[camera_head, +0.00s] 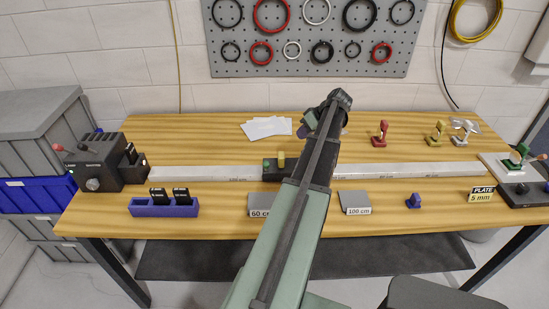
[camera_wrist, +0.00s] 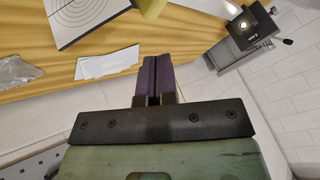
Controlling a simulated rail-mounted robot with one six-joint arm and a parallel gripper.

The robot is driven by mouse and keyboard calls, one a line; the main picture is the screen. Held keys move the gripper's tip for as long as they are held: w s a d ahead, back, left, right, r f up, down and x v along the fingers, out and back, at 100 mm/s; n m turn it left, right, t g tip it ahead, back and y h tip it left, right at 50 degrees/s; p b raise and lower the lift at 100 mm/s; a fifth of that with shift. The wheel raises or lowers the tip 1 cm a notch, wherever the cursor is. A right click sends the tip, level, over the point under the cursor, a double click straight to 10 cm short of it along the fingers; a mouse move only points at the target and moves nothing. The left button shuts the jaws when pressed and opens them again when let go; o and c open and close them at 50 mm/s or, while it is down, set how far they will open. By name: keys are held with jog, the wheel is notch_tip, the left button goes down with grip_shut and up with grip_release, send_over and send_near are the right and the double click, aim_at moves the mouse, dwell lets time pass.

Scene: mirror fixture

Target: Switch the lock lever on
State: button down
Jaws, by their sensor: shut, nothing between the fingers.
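My gripper (camera_head: 303,130) is over the back middle of the table in the head view. In the wrist view its two purple fingers (camera_wrist: 153,78) are together with nothing between them. I cannot tell for certain which part is the lock lever. A black carriage (camera_head: 270,172) with a yellow upright piece (camera_head: 281,159) sits on the white rail (camera_head: 215,173), to the left of my arm and partly hidden by it. My gripper appears apart from all of these.
White cards (camera_head: 266,128) lie at the back of the wooden table (camera_head: 200,130). Red (camera_head: 380,134) and yellow (camera_head: 436,133) mounts stand at the back right. A blue holder (camera_head: 163,208) and grey blocks (camera_head: 355,203) line the front. A lever fixture (camera_head: 519,160) stands at far right.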

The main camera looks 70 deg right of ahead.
aim_at(266, 167)
jog(key=shift+n+y, duration=0.3)
jog(key=shift+y, duration=0.2)
jog(key=b+x, duration=0.2)
jog(key=x, duration=0.1)
jog(key=a+b+x, duration=0.1)
jog(key=b+x, duration=0.2)
jog(key=x, duration=0.1)
jog(key=a+b+x, duration=0.1)
jog(key=b+x, duration=0.2)
jog(key=shift+s+f, duration=0.15)
jog(key=shift+s, duration=0.1)
jog(key=w+a, duration=0.1)
jog(key=a, duration=0.1)
jog(key=w+a+b, duration=0.1)
jog(key=shift+w+a+f, duration=0.1)
jog(key=shift+w+f, duration=0.15)
jog(key=shift+w, duration=0.1)
jog(key=shift+s+a+f+n+t+h+b, duration=0.15)
jog(key=shift+a+f+n+t+h+b, duration=0.2)
jog(key=shift+a+h+b, duration=0.35)
